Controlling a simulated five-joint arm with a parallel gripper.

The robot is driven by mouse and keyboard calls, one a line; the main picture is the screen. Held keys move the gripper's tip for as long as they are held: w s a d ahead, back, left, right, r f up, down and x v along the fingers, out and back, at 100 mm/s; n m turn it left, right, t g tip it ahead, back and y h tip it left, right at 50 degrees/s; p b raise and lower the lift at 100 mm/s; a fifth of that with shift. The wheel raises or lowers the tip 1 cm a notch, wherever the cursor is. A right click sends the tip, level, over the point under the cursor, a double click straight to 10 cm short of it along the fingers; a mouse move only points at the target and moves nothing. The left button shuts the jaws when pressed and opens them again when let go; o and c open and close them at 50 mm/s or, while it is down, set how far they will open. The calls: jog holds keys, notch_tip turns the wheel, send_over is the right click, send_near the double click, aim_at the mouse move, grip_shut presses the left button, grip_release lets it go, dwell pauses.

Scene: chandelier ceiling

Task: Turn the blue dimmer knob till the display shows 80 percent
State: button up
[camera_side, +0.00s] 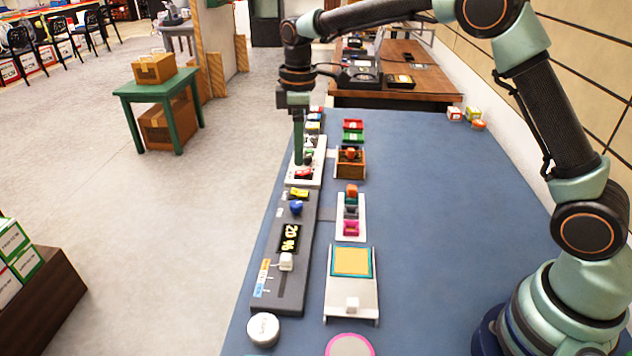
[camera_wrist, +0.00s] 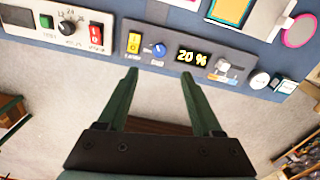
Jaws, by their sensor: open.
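The blue dimmer knob (camera_side: 296,207) sits on a long grey panel (camera_side: 268,285) on the blue table. In the wrist view the blue knob (camera_wrist: 159,49) is just left of the display (camera_wrist: 192,56), which reads 20 %. The display (camera_side: 290,238) also shows in the side view. My gripper (camera_side: 302,160) points down over the neighbouring white panel, away from the knob. In the wrist view my gripper (camera_wrist: 160,74) is open and empty, its green fingers apart, with the knob beyond the gap between them.
A yellow rocker switch (camera_side: 299,193) sits by the knob, and a white slider (camera_side: 286,262) is on the same panel. A white panel with a red switch (camera_side: 304,174) adjoins it. A wooden box (camera_side: 350,164) stands right of my gripper.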

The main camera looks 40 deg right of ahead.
aim_at(296, 203)
jog(key=shift+n, duration=0.3)
jog(key=f, duration=0.9)
jog(key=w+f, duration=0.1)
jog(key=f, duration=0.4)
jog(key=shift+a+f, duration=0.1)
jog(key=shift+a, duration=0.2)
jog(key=shift+c, duration=0.4)
grip_shut()
